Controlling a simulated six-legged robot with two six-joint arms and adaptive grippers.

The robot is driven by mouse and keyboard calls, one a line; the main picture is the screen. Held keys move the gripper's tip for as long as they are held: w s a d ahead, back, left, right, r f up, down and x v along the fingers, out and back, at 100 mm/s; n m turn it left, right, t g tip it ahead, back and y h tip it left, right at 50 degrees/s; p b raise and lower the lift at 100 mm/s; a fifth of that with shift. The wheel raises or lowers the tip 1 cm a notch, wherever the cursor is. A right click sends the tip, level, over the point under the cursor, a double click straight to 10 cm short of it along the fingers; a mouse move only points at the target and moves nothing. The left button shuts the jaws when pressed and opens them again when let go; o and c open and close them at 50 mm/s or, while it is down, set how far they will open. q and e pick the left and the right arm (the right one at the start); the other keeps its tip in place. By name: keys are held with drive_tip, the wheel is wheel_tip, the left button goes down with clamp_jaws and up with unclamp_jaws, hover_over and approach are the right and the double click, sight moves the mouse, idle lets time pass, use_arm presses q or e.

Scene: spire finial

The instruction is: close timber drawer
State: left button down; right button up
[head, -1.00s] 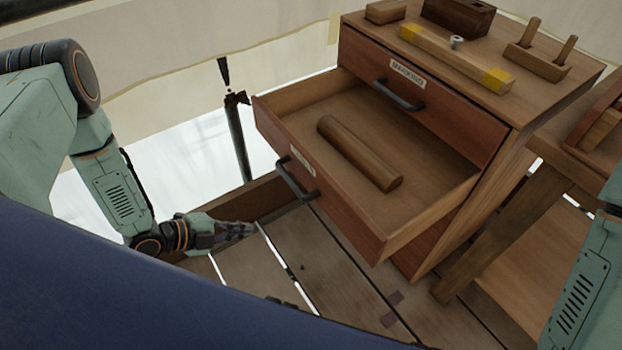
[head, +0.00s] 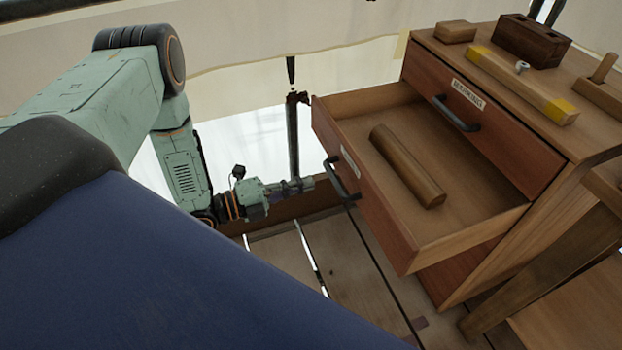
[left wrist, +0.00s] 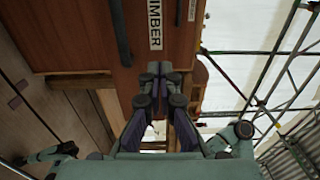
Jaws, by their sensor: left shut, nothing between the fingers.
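The timber drawer (head: 390,222) is pulled well out of the wooden cabinet (head: 550,215) in the head view. A wooden rod (head: 408,165) lies inside it. Its front has a dark bar handle (head: 340,180) and a pale label, which reads "MBER" in part in the left wrist view (left wrist: 155,28). My left gripper (head: 304,184) is shut and empty, just left of the drawer front near the handle. In the left wrist view its fingertips (left wrist: 153,68) point at the drawer front below the label. I cannot tell whether they touch it. My right gripper is not in view.
A closed upper drawer (head: 490,130) sits above. The cabinet top carries a dark block (head: 532,40), a yellow-ended bar (head: 520,85) and other wooden pieces. A wooden stand (head: 570,270) is at the right. The plank floor (head: 350,270) is clear below the drawer.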

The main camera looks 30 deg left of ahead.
sight(363, 168)
use_arm(q)
drive_tip(key=b+x, duration=0.3)
drive_tip(key=x, duration=0.7)
drive_tip(key=shift+w+d+f, duration=0.1)
drive_tip(key=shift+d+f, duration=0.05)
drive_tip(key=shift+d, duration=0.1)
drive_tip(key=shift+w+d+b, duration=0.35)
drive_tip(key=shift+w+b, duration=0.05)
drive_tip(key=shift+w, duration=0.1)
